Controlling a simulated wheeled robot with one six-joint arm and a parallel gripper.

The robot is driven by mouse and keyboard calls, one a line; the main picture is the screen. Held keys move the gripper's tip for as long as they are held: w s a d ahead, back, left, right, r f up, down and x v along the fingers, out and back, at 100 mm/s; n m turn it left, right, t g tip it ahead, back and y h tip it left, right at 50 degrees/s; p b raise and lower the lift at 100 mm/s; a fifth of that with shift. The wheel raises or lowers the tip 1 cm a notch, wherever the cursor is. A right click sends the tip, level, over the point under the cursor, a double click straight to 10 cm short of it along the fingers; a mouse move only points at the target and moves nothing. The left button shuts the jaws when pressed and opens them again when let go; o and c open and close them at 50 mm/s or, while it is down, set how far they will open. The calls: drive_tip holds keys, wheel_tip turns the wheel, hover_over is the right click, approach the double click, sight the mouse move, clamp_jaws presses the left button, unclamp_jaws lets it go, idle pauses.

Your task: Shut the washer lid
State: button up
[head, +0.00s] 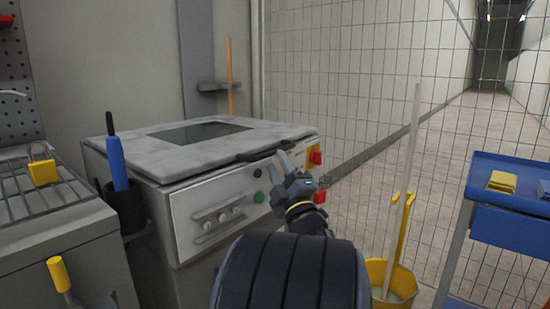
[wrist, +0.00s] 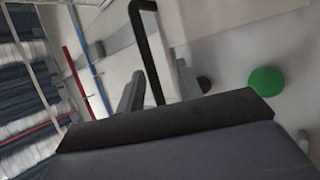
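The washer (head: 205,205) is a grey box-shaped machine at the left centre of the head view. Its lid (head: 255,135), with a dark window, lies nearly level on top. I cannot tell whether a small gap is left under it. A black bar handle (head: 270,150) runs along the lid's front edge and also shows in the wrist view (wrist: 147,45). My gripper (head: 284,162) is at the right part of the front, close by the handle. In the wrist view its two fingers (wrist: 158,88) are apart, with the bar appearing between them. Contact is unclear.
The front panel has a green button (head: 259,197) and red switches (head: 315,158). A holder with a blue-handled tool (head: 117,160) stands at left. A yellow mop bucket (head: 395,280) and blue cart (head: 510,225) stand at right. Mesh fencing (head: 350,80) is behind.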

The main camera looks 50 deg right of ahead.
drive_tip(key=v, duration=0.7)
drive_tip(key=shift+s+a, duration=0.2)
drive_tip(key=shift+s, duration=0.2)
drive_tip(key=x, duration=0.9)
drive_tip(key=shift+r, duration=0.4)
drive_tip(key=shift+w+d, duration=0.1)
